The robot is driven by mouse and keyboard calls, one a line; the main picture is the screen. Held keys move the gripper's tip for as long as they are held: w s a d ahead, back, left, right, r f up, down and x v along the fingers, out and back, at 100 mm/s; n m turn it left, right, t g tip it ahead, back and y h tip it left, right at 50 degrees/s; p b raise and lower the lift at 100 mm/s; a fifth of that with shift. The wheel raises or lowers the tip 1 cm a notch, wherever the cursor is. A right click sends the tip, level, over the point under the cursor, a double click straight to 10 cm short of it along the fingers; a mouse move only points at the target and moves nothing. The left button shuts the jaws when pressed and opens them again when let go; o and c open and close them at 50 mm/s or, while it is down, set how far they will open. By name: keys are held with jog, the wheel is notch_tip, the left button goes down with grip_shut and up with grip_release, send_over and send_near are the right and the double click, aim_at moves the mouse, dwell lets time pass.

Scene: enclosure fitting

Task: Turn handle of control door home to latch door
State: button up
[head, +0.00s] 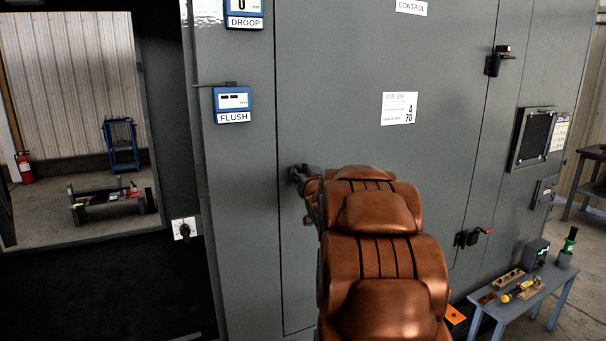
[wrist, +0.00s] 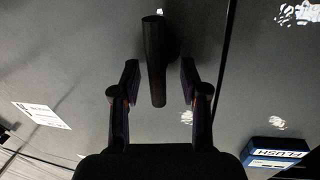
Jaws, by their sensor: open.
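The control door (head: 430,150) is a tall grey panel with a "CONTROL" label near its top right. Its handle (wrist: 154,60) is a black bar on the panel, long side running up and down in the wrist view. My gripper (wrist: 160,74) is open, with one finger on each side of the handle's lower end. I see gaps at both sides of the bar. In the head view my gripper (head: 303,177) is at the door's left part, beside the long seam, and my brown arm hides much of that area. The handle cannot be told apart from the gripper there.
A blue "FLUSH" meter (head: 232,103) is on the frame left of the seam. A small blue table (head: 535,290) with tools stands at lower right. An opening is at left.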

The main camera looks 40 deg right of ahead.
jog(key=shift+c, duration=0.2)
grip_shut()
jog(key=shift+f+n+b, duration=0.2)
jog(key=shift+n+b, duration=0.1)
jog(key=shift+b, duration=0.75)
jog(key=shift+r+n+b, duration=0.1)
jog(key=shift+n+b, duration=0.25)
jog(key=shift+n, duration=0.05)
jog(key=shift+o, duration=0.2)
grip_release()
